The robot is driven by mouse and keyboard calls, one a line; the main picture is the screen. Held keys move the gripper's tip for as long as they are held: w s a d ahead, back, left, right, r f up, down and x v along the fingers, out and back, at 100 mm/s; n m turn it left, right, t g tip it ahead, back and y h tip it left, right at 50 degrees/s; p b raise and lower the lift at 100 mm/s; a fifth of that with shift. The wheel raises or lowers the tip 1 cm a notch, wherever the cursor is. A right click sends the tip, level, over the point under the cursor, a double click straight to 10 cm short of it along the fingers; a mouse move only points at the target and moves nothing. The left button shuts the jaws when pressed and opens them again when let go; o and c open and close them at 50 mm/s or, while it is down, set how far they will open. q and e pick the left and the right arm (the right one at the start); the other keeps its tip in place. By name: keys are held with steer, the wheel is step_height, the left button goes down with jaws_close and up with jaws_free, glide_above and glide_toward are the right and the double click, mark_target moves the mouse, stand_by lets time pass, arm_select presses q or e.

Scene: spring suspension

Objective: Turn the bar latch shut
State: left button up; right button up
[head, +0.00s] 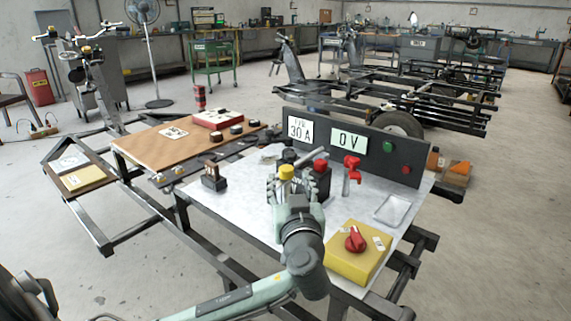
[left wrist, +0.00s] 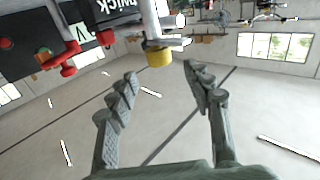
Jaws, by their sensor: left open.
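My left gripper (head: 287,188) reaches over the white-topped bench from the front, its fingers spread. In the left wrist view its two fingers (left wrist: 162,76) are apart with nothing between them. A yellow cap (head: 286,172) shows at the fingertips in the head view; a yellow part on a pale metal post (left wrist: 159,57) is just beyond them in the left wrist view. A grey bar (head: 307,157) lies behind the yellow cap, beside a red-capped black block (head: 320,178). I cannot tell for sure which part is the bar latch. The gripper hides part of this area.
A red tap-shaped handle (head: 351,167) stands to the right, before a dark panel (head: 400,155) reading 30 A and 0 V. A yellow box with a red knob (head: 355,240) sits at the front right. A small dark block (head: 213,177) stands left. Bench top (head: 240,208) is clear left of the gripper.

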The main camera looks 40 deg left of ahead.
mark_target(286, 168)
arm_select(q)
steer(key=x, duration=0.5)
steer(key=shift+w+a+r+p, duration=0.1)
steer(key=shift+a+p, duration=0.05)
steer(key=shift+p, duration=0.2)
steer(key=shift+w+a, duration=0.45)
steer(key=shift+w, duration=0.05)
steer(key=shift+c, duration=0.9)
jaws_close()
arm_select(e)
steer(key=f, duration=0.3)
steer(key=shift+s+d, duration=0.1)
steer(key=shift+d, duration=0.1)
arm_select(q)
steer(key=shift+f, duration=0.2)
